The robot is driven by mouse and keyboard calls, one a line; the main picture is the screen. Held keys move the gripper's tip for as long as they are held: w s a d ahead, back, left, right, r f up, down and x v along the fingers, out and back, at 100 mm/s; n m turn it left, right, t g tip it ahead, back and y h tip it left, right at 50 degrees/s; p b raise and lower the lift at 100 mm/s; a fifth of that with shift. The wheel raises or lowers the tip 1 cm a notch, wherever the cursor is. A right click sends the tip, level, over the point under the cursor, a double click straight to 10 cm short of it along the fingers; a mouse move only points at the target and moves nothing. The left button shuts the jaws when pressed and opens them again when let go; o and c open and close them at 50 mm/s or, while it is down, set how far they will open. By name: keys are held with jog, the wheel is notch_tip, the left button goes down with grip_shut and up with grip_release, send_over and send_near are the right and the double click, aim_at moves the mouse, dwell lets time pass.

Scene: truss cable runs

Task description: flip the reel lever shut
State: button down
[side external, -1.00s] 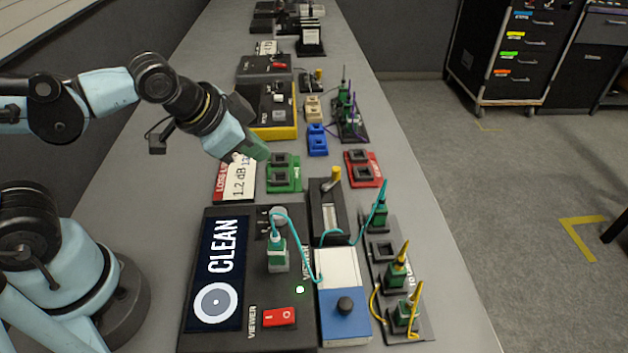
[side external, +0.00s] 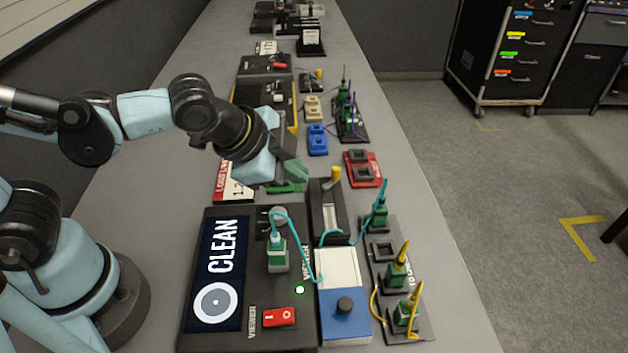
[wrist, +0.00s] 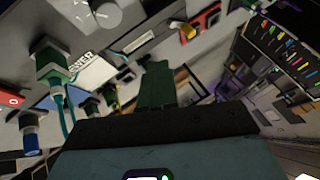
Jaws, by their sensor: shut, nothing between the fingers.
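The likely reel is a black block (side external: 327,212) with a pale strip on top, standing between the viewer box and the green-plug holder. A lever with a yellow tip (side external: 335,174) sticks up from its far end. The yellow tip also shows in the wrist view (wrist: 178,25), at the top. My gripper (side external: 298,167) has green fingers and is shut and empty. The shut fingers also show in the wrist view (wrist: 157,68).
The viewer box (side external: 250,280) reads CLEAN and has a plug with a teal cable. A blue-and-white box (side external: 343,290) and a holder (side external: 385,250) with plugs and cables stand right of it. A red block (side external: 362,168) is right of the lever.

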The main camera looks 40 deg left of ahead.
jog(key=shift+x, duration=4.7)
jog(key=shift+w+a, duration=0.45)
jog(key=shift+w, duration=0.4)
jog(key=shift+w+a, duration=0.4)
jog(key=shift+w, duration=0.5)
